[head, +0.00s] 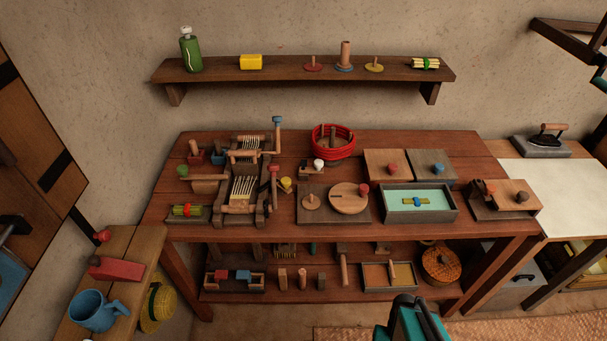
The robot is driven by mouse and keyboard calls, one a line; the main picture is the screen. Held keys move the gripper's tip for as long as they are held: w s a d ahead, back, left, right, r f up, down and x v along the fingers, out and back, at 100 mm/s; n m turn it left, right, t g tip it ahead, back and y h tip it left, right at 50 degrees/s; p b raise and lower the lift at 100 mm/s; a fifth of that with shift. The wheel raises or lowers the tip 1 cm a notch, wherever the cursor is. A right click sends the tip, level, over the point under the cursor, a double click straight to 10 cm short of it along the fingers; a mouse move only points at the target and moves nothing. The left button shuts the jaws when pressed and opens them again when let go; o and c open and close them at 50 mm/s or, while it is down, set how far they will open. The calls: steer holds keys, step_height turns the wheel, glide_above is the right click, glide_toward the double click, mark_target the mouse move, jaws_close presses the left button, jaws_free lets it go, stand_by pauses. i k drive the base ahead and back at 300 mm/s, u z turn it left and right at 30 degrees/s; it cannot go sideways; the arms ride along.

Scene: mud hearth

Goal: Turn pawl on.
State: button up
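A small wooden loom-like device (243,188) with pale cords stands at the left of the workbench. A crank with a blue tip (277,122) rises at its back right. A lever with a red head (273,172) stands upright at its right side, and a yellow knob (286,184) is beside it. A green knob (183,170) is at its left. I cannot tell which of these parts is the pawl, or its setting. My gripper (420,316) seems to show as dark parts by teal at the bottom edge, well apart from the device; its fingertips are unclear.
The workbench (385,232) also holds a red coil (334,140), a round wooden disc (349,198), a green-lined tray (419,216) and knobbed boxes. A wall shelf (300,76) hangs above. A side table with a blue mug (95,308) is at the left. Woven matting covers the floor at lower right.

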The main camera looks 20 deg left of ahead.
mark_target(283, 184)
steer(key=z, duration=0.2)
steer(key=k, duration=2.05)
steer(key=u, duration=0.65)
steer(key=i, duration=1)
steer(key=u, duration=0.05)
